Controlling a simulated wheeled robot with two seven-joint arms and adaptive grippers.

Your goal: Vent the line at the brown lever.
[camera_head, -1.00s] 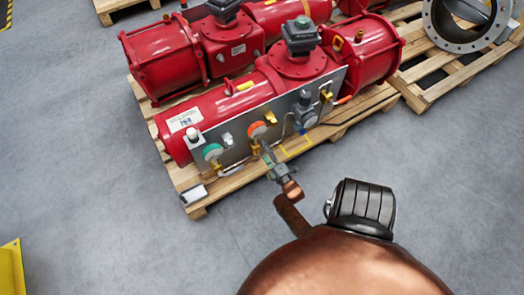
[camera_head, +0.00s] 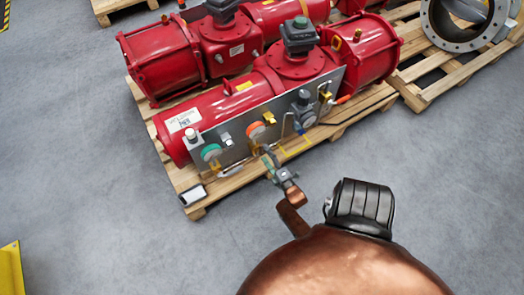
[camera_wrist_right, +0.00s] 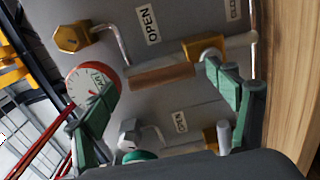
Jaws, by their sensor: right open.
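The brown lever (camera_wrist_right: 162,77) is a short bar lying nearly level in the right wrist view, in front of the grey panel. Its right end is near a brass valve body (camera_wrist_right: 203,47). My right gripper (camera_wrist_right: 160,78) is open, its green-padded fingers standing apart to the left and right of the lever. I cannot tell whether a finger touches it. In the head view my right gripper (camera_head: 268,160) is at the lower edge of the panel (camera_head: 240,145), and the lever is too small to make out there. My left gripper is not in view.
A red-rimmed gauge (camera_wrist_right: 92,84) is close to the left finger. A pipe and a brass fitting (camera_wrist_right: 78,38) are above it. The red actuator (camera_head: 225,108) rests on a wooden pallet (camera_head: 196,205). The grey floor in front is clear.

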